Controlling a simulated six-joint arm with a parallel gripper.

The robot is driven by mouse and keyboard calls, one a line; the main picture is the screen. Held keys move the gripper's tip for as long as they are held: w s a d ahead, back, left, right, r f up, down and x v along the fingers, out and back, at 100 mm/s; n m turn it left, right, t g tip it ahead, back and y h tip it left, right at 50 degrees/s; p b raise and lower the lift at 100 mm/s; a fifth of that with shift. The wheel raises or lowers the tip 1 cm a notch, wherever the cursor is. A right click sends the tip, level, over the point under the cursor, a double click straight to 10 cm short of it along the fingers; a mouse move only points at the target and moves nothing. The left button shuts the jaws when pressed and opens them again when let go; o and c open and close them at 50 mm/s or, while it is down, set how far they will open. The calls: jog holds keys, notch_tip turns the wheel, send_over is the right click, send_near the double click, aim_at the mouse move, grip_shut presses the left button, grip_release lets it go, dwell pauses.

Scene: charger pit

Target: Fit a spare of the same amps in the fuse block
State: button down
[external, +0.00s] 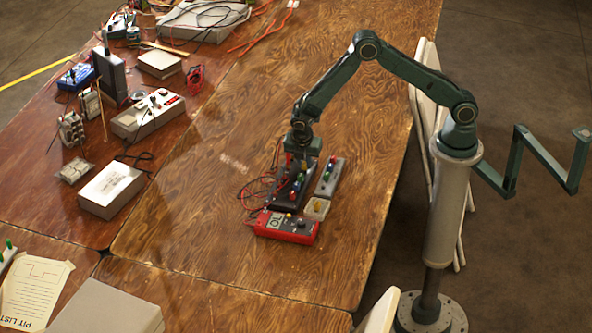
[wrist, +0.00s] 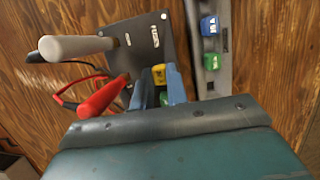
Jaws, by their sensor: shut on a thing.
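A dark fuse block (external: 283,192) lies on the wooden table with coloured fuses on it; it also shows in the wrist view (wrist: 128,58) with a white label. My gripper (external: 299,165) is low over the block. Its two blue fingers (wrist: 158,80) are closed around a yellow fuse (wrist: 159,73). A green fuse (wrist: 165,98) shows through the gap behind it. I cannot tell whether the yellow fuse is seated or lifted. A grey strip (external: 322,189) of spares lies to the right, with a blue fuse (wrist: 209,26) and a green fuse (wrist: 210,61).
A red meter (external: 285,227) and a small pale tray (external: 312,213) with a yellow piece sit at the block's near end. Red and grey handles (wrist: 103,99) with wires stand at its left.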

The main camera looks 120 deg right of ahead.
jog(key=shift+r, duration=2.25)
jog(key=shift+r, duration=0.8)
jog(key=shift+f, duration=0.15)
jog(key=shift+f, duration=2.85)
jog(key=shift+f, duration=0.4)
jog(key=shift+r, duration=0.2)
jog(key=shift+r, duration=2.35)
